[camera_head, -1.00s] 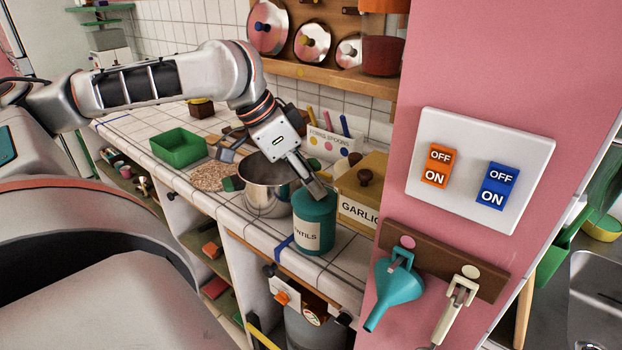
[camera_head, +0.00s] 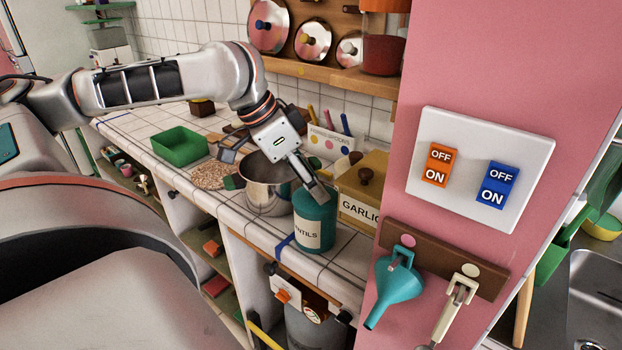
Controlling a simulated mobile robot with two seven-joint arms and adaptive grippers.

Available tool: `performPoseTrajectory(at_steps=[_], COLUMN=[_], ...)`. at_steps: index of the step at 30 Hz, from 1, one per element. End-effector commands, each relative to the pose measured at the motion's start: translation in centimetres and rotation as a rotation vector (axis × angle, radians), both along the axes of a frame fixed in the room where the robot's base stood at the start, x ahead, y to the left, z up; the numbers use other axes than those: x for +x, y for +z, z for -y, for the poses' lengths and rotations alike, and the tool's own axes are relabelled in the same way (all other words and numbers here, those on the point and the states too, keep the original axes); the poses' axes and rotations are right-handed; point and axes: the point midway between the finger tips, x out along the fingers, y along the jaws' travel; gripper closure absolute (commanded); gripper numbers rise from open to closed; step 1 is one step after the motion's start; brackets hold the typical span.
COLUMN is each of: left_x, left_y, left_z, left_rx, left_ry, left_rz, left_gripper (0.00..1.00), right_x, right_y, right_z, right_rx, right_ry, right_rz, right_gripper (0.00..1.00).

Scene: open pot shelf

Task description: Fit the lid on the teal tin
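The teal tin (camera_head: 316,225), with a white lentils label, stands upright near the counter's front edge. My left gripper (camera_head: 272,172) reaches down from the upper left, with its fingers spread wide. One fingertip is at the tin's top, in front of it or touching it; I cannot tell which. The other finger is to the left, beyond the steel pot. Nothing shows held between the fingers. The tin's top is partly hidden by the finger, and I cannot make out a separate lid for it. My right gripper is not in view.
A steel pot (camera_head: 264,197) stands close left of the tin, and a garlic box (camera_head: 359,211) close right. A green tray (camera_head: 179,148) sits farther left. Round metal lids (camera_head: 311,42) hang above the back. A pink wall (camera_head: 455,60) bounds the right side.

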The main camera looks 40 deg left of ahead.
Motion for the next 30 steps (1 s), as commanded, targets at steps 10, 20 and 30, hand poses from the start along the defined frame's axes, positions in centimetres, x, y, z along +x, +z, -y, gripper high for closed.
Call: performPoseTrajectory(at_steps=[10,20,30], left_x=[-0.9,-3.6,-5.2], left_y=[2.0,7.3,10.3], left_z=[-0.7,-2.0,-2.7], left_rx=[0.006,0.004,0.001], left_ry=[0.002,0.004,0.000], left_rz=[0.002,0.004,0.000], left_gripper=[0.58,0.58,0.58], right_x=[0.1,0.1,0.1], right_y=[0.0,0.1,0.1], right_z=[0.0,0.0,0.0], right_rx=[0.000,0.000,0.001], right_ry=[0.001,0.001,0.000], right_rz=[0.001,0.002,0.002], right_gripper=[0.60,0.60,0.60])
